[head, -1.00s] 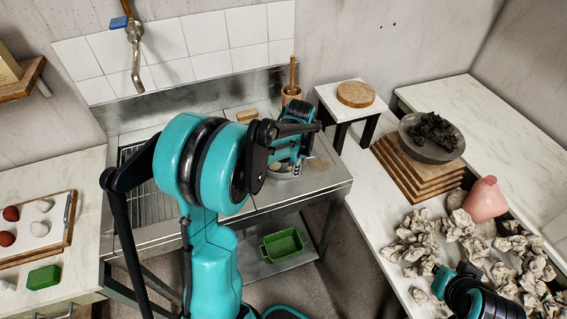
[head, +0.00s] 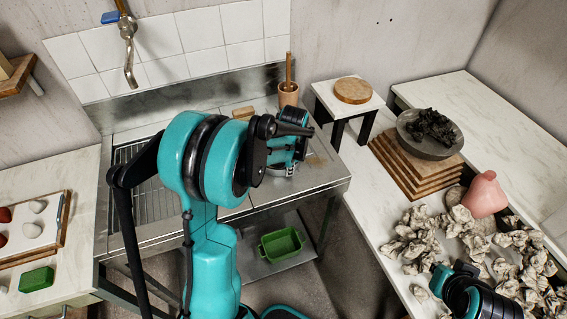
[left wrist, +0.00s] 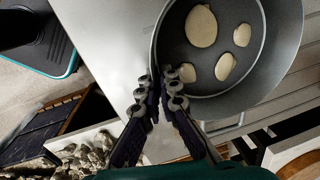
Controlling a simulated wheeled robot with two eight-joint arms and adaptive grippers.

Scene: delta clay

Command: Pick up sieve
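The sieve (left wrist: 262,98) is a round grey metal vessel with several flat pale pieces in it, at the upper right of the left wrist view. Its mesh cannot be made out. In the head view it stands on the metal sink bench (head: 318,178), mostly hidden by my left gripper (head: 281,168). In the left wrist view the fingers of my left gripper (left wrist: 160,92) are close together with the sieve's wall between them, one finger inside and one outside. My right gripper (head: 442,281) is at the lower right of the head view, its fingers unclear.
A wooden mortar (head: 288,95) with a pestle stands behind the sieve. A small white stand (head: 325,95) is to its right. A green tray (head: 281,244) is on the lower shelf. Crumpled paper (head: 408,238) and a pink vase (head: 484,194) crowd the right counter.

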